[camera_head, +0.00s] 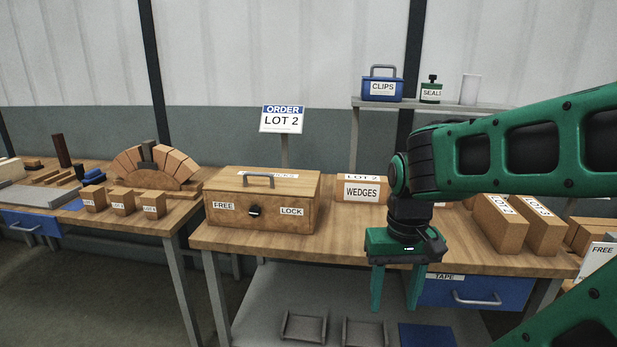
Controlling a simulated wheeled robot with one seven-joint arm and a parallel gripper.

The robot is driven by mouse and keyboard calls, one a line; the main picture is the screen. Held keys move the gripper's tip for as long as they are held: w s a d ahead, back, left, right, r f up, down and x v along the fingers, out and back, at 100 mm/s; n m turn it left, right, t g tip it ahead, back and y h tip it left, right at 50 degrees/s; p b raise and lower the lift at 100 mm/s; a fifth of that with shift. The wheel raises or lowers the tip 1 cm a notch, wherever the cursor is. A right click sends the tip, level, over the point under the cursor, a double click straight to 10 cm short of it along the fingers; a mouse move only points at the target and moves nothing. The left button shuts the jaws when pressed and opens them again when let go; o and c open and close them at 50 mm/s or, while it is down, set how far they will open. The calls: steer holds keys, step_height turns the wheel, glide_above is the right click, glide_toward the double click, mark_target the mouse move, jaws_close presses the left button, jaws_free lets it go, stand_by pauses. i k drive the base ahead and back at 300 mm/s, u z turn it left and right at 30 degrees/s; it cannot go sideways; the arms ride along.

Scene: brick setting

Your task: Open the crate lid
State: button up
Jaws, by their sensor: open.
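The wooden crate (232,230) stands on the left part of the near workbench with its lid (215,182) closed. The lid has a grey bar handle (258,176) on top and a label partly hidden behind it. A dark latch knob (254,211) sits on the crate's front between the words FREE and LOCK; which way it is turned is too small to tell. My gripper (396,300) is open and empty, fingers pointing down. It appears in front of the bench's front edge, to the right of the crate and apart from it.
A WEDGES box (362,194) stands right of the crate, and LOT boxes (503,225) stand farther right. An ORDER LOT 2 sign (282,120) rises behind the crate. A blue TAPE drawer (476,290) is below the benchtop. Benchtop (320,240) in front of the WEDGES box is clear.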

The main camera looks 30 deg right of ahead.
mark_target(288, 183)
steer(key=z, duration=0.35)
steer(key=k, duration=1.3)
steer(key=u, duration=0.6)
steer(key=i, duration=2.3)
steer(key=z, duration=0.45)
